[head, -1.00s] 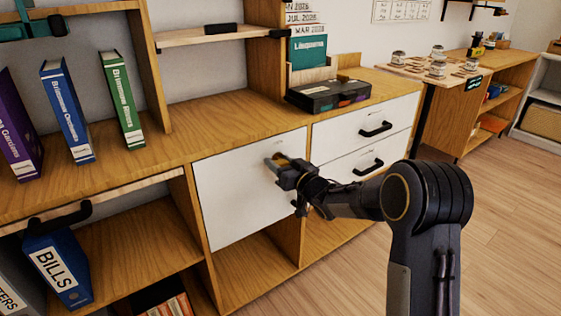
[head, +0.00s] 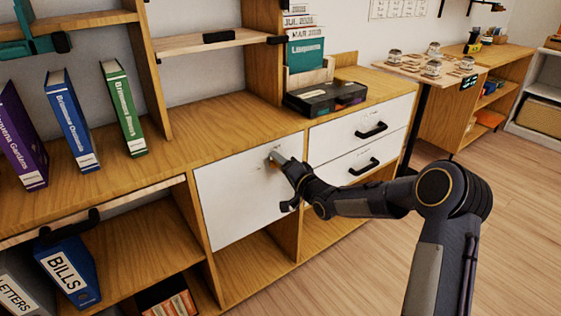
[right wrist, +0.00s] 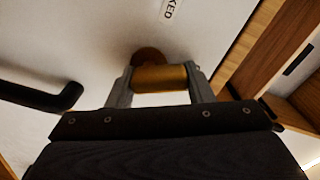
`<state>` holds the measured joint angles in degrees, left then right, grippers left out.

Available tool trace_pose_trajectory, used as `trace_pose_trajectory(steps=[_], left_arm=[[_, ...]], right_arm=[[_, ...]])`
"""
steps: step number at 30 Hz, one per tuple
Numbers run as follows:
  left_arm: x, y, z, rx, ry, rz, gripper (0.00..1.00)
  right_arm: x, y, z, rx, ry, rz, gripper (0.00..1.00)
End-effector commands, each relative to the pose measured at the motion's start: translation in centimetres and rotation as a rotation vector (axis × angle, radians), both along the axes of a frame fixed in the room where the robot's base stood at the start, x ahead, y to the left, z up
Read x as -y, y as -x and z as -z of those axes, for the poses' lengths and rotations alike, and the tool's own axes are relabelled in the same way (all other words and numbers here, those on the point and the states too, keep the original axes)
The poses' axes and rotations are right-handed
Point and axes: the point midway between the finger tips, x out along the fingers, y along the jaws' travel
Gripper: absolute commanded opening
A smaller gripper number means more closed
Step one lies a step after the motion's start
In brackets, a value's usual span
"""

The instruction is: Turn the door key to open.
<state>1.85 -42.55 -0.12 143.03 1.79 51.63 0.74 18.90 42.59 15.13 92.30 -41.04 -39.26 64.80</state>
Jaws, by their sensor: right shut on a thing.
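A white cabinet door (head: 235,200) is shut, flush in the wooden cabinet. My right gripper (head: 277,157) is at the door's upper right part. In the right wrist view its two grey fingers (right wrist: 160,86) are closed on the brass key (right wrist: 160,77), one finger on each side. The key stands at a round brown lock plate (right wrist: 150,56) on the white door. In the head view the gripper hides most of the key.
A label ending in "KED" (right wrist: 172,10) is beside the lock. A black handle (right wrist: 40,97) shows at left in the right wrist view. Two white drawers (head: 365,128) are right of the door. A black case (head: 325,98) sits on the countertop above. Open shelves lie below.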

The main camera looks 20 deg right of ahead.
Motion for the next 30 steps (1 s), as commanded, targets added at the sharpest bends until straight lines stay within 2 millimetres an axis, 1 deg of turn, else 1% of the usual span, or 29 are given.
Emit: trace_pose_trajectory(steps=[1, 6, 15, 21, 30], left_arm=[[0.0, 0.0, -0.4, 0.0, 0.0, 0.0, 0.36], [0.0, 0.0, -0.9, 0.0, 0.0, 0.0, 0.36], [0.0, 0.0, -1.4, 0.0, 0.0, 0.0, 0.36], [0.0, 0.0, -1.5, 0.0, 0.0, 0.0, 0.36], [0.0, 0.0, -1.5, 0.0, 0.0, 0.0, 0.36]], right_arm=[[0.1, 0.0, -0.1, -0.017, -0.042, 0.001, 0.24], [0.3, -0.1, 0.0, -0.066, -0.177, 0.002, 0.24], [0.5, -0.2, 0.1, -0.129, -0.354, 0.0, 0.24], [0.5, -0.2, 0.1, -0.153, -0.414, 0.0, 0.24], [0.5, -0.2, 0.2, -0.162, -0.44, 0.0, 0.24]])
